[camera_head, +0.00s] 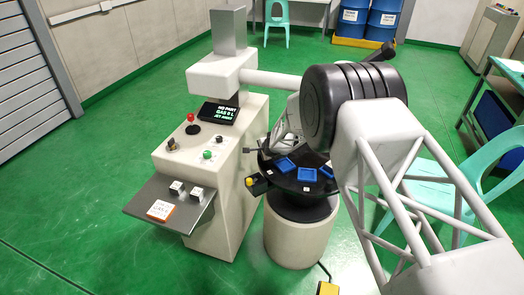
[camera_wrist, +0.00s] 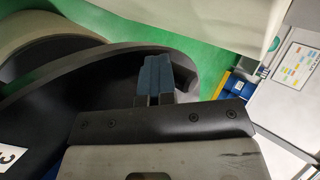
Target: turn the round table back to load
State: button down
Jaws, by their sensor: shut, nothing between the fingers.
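The round table is a black disc (camera_head: 289,181) on a cream drum, right of the cream machine. Blue trays (camera_head: 307,174) and small white labels sit on it. In the wrist view the black disc (camera_wrist: 60,105) fills the left, with part of a white label at the lower left edge. My gripper (camera_wrist: 155,72) has its blue-grey fingertips together with nothing between them. They show in front of the disc's rim; I cannot tell whether they touch it. In the head view my black wrist joint and arm hide part of the table, and the fingers are not clear.
The machine's screen (camera_head: 214,113) reads "NO PART" on its first line. Its panel has a red button (camera_head: 190,117) and green button (camera_head: 207,154). A grey shelf (camera_head: 150,204) juts out in front. A yellow-and-black item (camera_head: 258,184) sits by the table. Open floor lies left.

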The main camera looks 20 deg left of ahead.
aim_at(261, 160)
jog(key=shift+s+d+r, duration=0.1)
jog(key=shift+s+d, duration=0.1)
jog(key=shift+s, duration=0.75)
jog(key=shift+s+d, duration=0.2)
jog(key=shift+s, duration=0.75)
jog(key=s+d+r, duration=0.1)
jog(key=s+r, duration=0.5)
jog(key=s, duration=0.1)
jog(key=shift+s+r, duration=0.15)
jog(key=shift+r, duration=0.2)
